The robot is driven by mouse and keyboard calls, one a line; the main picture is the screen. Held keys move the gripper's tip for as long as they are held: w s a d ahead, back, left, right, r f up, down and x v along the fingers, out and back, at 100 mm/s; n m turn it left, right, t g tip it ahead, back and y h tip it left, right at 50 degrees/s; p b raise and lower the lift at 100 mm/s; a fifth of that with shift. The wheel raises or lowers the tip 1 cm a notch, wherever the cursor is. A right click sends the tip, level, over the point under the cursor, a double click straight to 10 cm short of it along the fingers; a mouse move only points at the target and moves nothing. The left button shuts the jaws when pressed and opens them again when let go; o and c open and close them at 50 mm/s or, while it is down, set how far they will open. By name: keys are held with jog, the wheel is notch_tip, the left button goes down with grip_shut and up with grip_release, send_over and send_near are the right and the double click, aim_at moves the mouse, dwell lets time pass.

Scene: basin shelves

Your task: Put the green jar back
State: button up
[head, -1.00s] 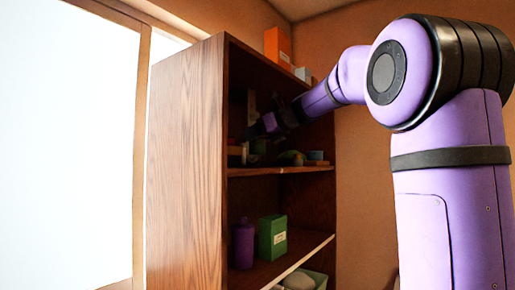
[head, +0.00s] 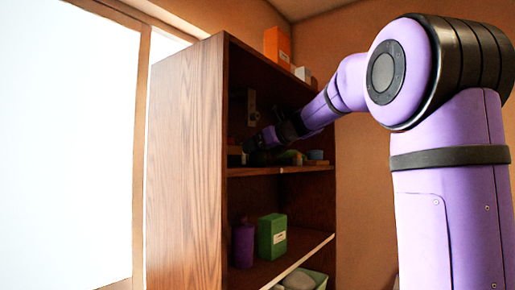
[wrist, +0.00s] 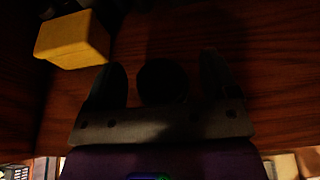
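My gripper (head: 262,142) is inside the upper compartment of the wooden shelf unit, just above its board, in deep shadow. In the wrist view my gripper (wrist: 163,80) has its two fingers spread. A dark round thing (wrist: 163,82) lies between them, with narrow gaps on both sides. Its colour is too dark to tell, so I cannot say whether it is the green jar. In the head view a dim green thing (head: 290,157) is on the same board beside my gripper; its shape is unclear.
A yellow block (wrist: 72,40) lies up and left of the fingers. The shelf unit (head: 185,165) has a tall side wall at left. Below stand a purple container (head: 243,244) and a green box (head: 272,237). A small blue thing (head: 315,155) is near the upper board's right end.

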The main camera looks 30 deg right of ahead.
jog(key=shift+r, duration=0.1)
jog(key=shift+s+d+r, duration=0.1)
jog(key=shift+s+r, duration=0.05)
jog(key=shift+s, duration=0.05)
jog(key=v, duration=1.1)
jog(key=shift+s, duration=0.25)
jog(key=shift+r, duration=0.1)
jog(key=s+a+f+n+g+h, duration=0.1)
jog(key=s+a+f+n+g, duration=0.25)
jog(key=a+f+n, duration=0.35)
jog(key=s+a+f+n+g, duration=0.2)
jog(key=s+a+f+n, duration=0.3)
jog(key=a+f+n, duration=0.15)
jog(key=s+a+f+n+g+h, duration=0.1)
jog(key=s+a+f+n+h, duration=0.1)
jog(key=s+f+n, duration=0.5)
jog(key=s+a+f+n+g+h, duration=0.1)
jog(key=s+a+f+n, duration=0.2)
jog(key=s+f+n, duration=0.5)
notch_tip(320, 180, down, 2)
jog(key=n, duration=0.3)
jog(key=shift+a+f+h, duration=0.2)
jog(key=shift+a+h, duration=0.05)
jog(key=shift+h, duration=0.15)
jog(key=shift+s+n+g, duration=0.15)
jog(key=shift+n+g, duration=0.1)
